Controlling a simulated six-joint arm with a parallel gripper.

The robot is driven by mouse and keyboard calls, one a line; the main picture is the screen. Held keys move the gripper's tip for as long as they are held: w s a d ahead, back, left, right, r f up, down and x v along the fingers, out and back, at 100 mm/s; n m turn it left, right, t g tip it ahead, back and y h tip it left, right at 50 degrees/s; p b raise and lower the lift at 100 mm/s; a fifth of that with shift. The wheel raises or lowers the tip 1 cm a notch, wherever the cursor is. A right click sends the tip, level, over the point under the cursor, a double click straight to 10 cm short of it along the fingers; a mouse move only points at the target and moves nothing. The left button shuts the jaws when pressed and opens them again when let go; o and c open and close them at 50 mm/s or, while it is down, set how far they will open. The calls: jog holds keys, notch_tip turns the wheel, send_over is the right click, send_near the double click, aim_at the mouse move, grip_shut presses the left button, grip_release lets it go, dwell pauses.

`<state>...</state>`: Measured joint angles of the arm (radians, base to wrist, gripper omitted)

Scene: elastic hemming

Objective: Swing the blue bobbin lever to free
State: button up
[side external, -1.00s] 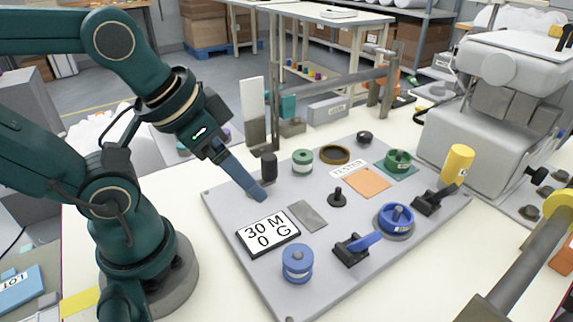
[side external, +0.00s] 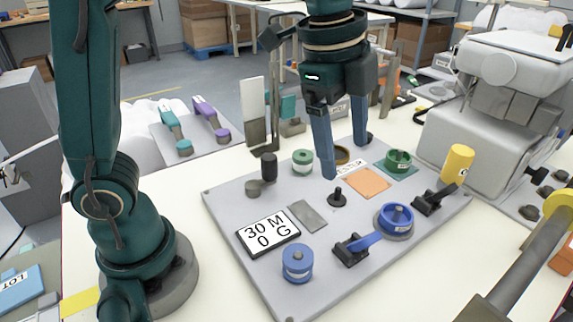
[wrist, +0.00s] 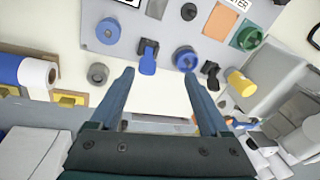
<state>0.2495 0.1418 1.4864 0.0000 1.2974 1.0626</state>
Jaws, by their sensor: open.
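The blue lever (side external: 367,241) sits on a black base (side external: 350,252) at the front of the grey board. In the side view its handle reaches right toward the round seat of the blue bobbin (side external: 397,214). In the wrist view the lever (wrist: 148,63) points down the picture, beside the bobbin (wrist: 185,58) and apart from it. My gripper (side external: 344,158) is open and empty, fingers down, above the board's middle in the side view. In the wrist view the lever and bobbin show beyond the gap between my fingertips (wrist: 158,73). No contact with the lever shows.
Close by on the board (side external: 240,208) are a blue spool (side external: 298,262), a black lever (side external: 434,200), a yellow cylinder (side external: 459,163), a black post (side external: 337,198) and an orange patch (side external: 369,182). A sewing machine (side external: 485,110) stands right. The board's front edge is clear.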

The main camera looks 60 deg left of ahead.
aim_at(370, 235)
jog(key=d+f+m, duration=0.1)
jog(key=d+f, duration=0.1)
jog(key=f, duration=0.1)
jog(key=w+d+f+m+g, duration=0.1)
jog(key=d+f, duration=0.1)
jog(key=w+d+f+m+g, duration=0.1)
jog(key=d+f, duration=0.1)
jog(key=f, duration=0.1)
jog(key=shift+f+y, duration=0.3)
jog(key=shift+s+f, duration=0.1)
jog(key=shift+f, duration=2.3)
grip_shut()
